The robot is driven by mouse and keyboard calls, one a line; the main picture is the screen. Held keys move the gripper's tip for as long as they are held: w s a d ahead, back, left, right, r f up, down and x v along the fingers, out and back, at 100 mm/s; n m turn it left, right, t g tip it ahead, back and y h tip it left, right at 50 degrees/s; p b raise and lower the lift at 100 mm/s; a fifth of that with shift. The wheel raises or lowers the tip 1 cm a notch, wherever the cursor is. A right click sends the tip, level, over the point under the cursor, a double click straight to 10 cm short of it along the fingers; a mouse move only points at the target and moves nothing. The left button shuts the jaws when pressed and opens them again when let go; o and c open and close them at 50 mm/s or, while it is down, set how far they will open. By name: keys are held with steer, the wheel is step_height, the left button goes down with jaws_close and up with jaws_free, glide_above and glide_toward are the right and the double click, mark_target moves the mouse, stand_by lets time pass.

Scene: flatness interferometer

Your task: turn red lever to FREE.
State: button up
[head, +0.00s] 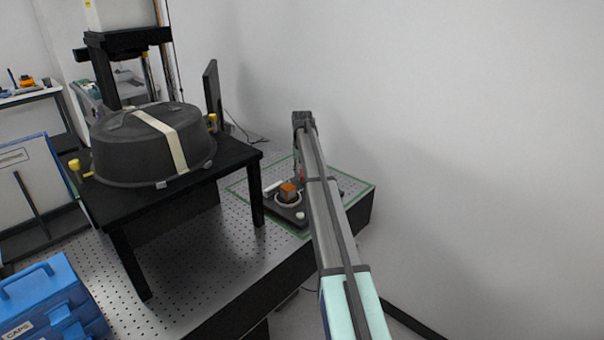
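A small patch of red (302,177), which seems to be the red lever, shows just left of my arm, by the dark base plate (272,209) on the perforated bench. An orange-topped round part (289,190) sits on that plate. My arm reaches out over the bench and bends down at its far end. My gripper (298,164) hangs there, small and mostly hidden behind my arm, close to the red patch. I cannot see its fingers clearly, or whether it touches the lever. The FREE marking is not readable.
A black stand (250,160) carries a large dark covered dome (115,155) to the left of the plate. A green outline (355,192) surrounds the plate's area on the perforated bench (205,240). A blue case (45,300) is at lower left. A white wall closes the right side.

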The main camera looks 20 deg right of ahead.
steer(key=shift+r, duration=0.1)
step_height(320, 180, up, 12)
stand_by(0.8)
